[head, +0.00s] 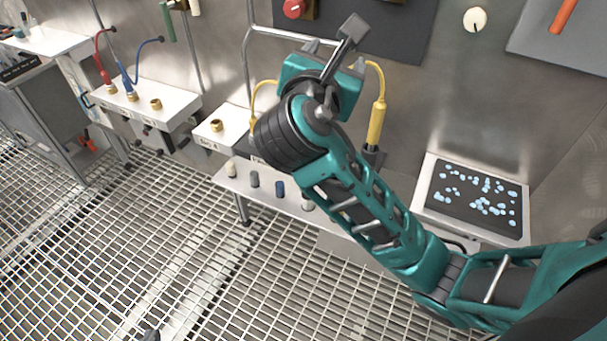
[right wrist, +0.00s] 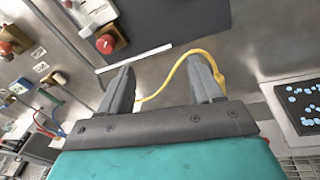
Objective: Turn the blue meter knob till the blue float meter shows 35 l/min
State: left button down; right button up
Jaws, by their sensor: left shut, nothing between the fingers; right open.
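Neither the blue meter knob nor the blue float meter can be made out in either view. My right gripper (head: 332,40) is raised before the steel wall in the head view, its fingers partly hidden by its own wrist. In the right wrist view its two grey fingers (right wrist: 160,66) stand apart with nothing held between them.
A red knob (head: 293,8) sits on the dark wall panel, also in the right wrist view (right wrist: 105,43). A yellow cable (right wrist: 176,75) shows beyond the fingers. Red and blue hoses (head: 127,82) stand left; a dark tray (head: 432,205) stands right. Grating below is open.

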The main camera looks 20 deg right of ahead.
jog(key=a+f+m+y+b, duration=0.2)
jog(key=f+m+y, duration=0.1)
jog(key=f, duration=0.8)
jog(key=a+f+m+y+b, duration=0.2)
jog(key=a+f+y, duration=0.1)
jog(key=f, duration=0.8)
jog(key=shift+s+m+y, duration=0.25)
jog(key=shift+m+y, duration=0.15)
jog(key=shift+y, duration=0.4)
jog(key=shift+r, duration=0.1)
